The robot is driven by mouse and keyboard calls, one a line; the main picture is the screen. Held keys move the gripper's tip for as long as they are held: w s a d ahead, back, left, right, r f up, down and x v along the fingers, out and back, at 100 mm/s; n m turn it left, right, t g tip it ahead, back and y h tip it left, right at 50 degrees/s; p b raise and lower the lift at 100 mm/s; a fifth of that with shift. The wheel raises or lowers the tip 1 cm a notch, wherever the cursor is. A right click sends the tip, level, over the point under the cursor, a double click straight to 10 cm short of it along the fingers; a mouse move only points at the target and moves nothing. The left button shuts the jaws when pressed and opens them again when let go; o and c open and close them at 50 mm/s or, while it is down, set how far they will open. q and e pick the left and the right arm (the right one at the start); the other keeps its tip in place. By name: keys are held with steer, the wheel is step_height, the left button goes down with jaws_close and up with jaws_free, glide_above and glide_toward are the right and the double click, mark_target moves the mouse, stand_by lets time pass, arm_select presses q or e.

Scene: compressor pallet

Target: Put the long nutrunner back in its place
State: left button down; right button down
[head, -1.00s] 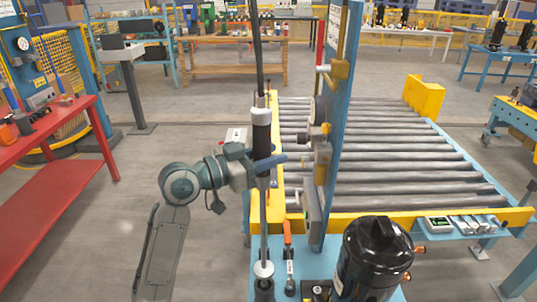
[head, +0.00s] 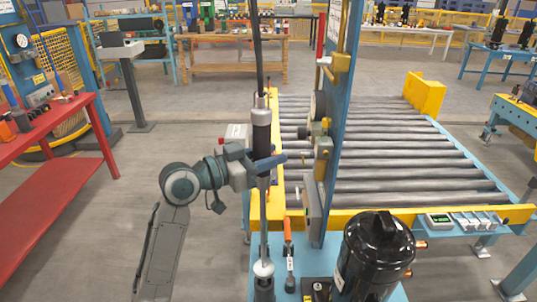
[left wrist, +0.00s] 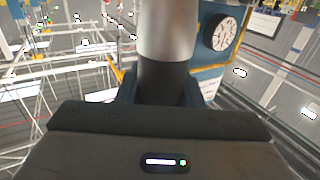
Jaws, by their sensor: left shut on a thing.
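The long nutrunner (head: 262,130) stands upright, with a dark body, a silver collar and a long pale shaft. A black cable runs up from its top. My left gripper (head: 264,163) is shut around its dark body; in the left wrist view the nutrunner's silver and black barrel (left wrist: 167,35) rises between my fingers. The shaft runs down to a pale rounded piece above a dark cylindrical base (head: 264,288) on the blue surface. I cannot tell whether the tip is seated there. My right gripper is not in view.
A blue post (head: 340,110) with yellow brackets and a gauge stands close right of the nutrunner. A black compressor (head: 375,255) stands at the front right. A roller conveyor (head: 400,165) lies behind, and a red table (head: 60,190) is at the left. The floor between is clear.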

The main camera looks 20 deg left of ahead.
mark_target(269, 174)
arm_select(q)
steer(key=shift+f+b, duration=0.75)
steer(key=shift+f, duration=0.1)
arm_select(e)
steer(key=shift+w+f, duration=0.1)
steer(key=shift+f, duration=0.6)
arm_select(q)
steer(key=shift+f+b, duration=0.5)
steer(key=shift+f, duration=0.1)
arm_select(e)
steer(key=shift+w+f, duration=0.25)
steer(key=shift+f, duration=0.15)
arm_select(q)
steer(key=shift+f+b, duration=0.35)
steer(key=shift+f, duration=0.05)
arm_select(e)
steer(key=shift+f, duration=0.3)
arm_select(q)
steer(key=shift+f, duration=0.2)
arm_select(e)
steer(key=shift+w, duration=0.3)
arm_select(q)
steer(key=shift+f, duration=0.1)
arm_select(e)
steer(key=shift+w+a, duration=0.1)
arm_select(q)
steer(key=shift+f+b, duration=0.1)
steer(key=shift+b, duration=0.2)
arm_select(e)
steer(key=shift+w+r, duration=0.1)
